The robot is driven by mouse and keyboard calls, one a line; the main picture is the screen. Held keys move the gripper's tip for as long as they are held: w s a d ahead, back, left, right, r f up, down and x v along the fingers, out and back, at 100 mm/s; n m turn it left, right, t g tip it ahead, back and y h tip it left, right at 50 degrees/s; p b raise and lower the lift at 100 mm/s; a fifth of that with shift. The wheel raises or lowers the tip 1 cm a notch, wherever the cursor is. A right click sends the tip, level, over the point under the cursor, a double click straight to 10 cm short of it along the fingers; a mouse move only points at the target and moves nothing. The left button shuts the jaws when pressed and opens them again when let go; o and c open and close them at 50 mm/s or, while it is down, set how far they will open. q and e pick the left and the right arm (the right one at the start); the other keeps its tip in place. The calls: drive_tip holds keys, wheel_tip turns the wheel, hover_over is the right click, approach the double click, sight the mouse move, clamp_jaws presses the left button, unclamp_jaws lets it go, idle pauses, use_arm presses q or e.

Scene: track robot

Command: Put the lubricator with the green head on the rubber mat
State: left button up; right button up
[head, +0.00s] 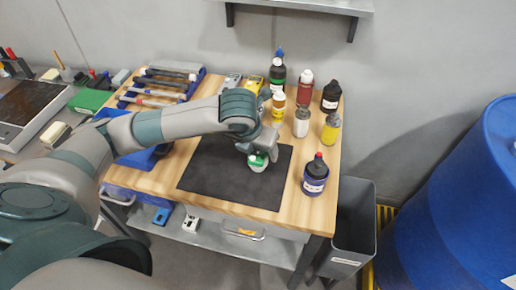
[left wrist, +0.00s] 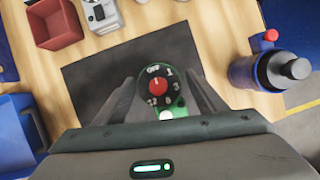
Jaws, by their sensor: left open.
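The lubricator with the green head (head: 258,162) appears upright on the dark rubber mat (head: 215,180), toward the mat's right side. In the left wrist view its top shows a black numbered dial (left wrist: 156,88) with a red centre, and a green edge with a white spot. My left gripper (head: 259,148) is over the lubricator, its open fingers (left wrist: 160,98) on either side of it. A gap shows between the dial and the fingers. The mat also shows in the left wrist view (left wrist: 95,75). The lubricator's lower part is hidden there. My right gripper is not seen.
Several bottles stand behind the mat, including a red-brown one (head: 305,92) and a white one (head: 301,122). A grey bin (head: 347,235) stands beside the table.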

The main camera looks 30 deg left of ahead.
use_arm(q)
drive_tip(key=shift+b+v, duration=0.35)
drive_tip(key=shift+v, duration=0.9)
drive_tip(key=v, duration=0.7)
drive_tip(key=shift+r+b, duration=0.3)
drive_tip(key=shift+r, duration=0.05)
drive_tip(key=shift+s+r, duration=0.15)
drive_tip(key=shift+r, duration=0.2)
drive_tip(key=shift+s+r, duration=0.15)
drive_tip(key=shift+r, duration=0.15)
drive_tip(key=shift+s+r, duration=0.15)
drive_tip(key=shift+r, duration=0.05)
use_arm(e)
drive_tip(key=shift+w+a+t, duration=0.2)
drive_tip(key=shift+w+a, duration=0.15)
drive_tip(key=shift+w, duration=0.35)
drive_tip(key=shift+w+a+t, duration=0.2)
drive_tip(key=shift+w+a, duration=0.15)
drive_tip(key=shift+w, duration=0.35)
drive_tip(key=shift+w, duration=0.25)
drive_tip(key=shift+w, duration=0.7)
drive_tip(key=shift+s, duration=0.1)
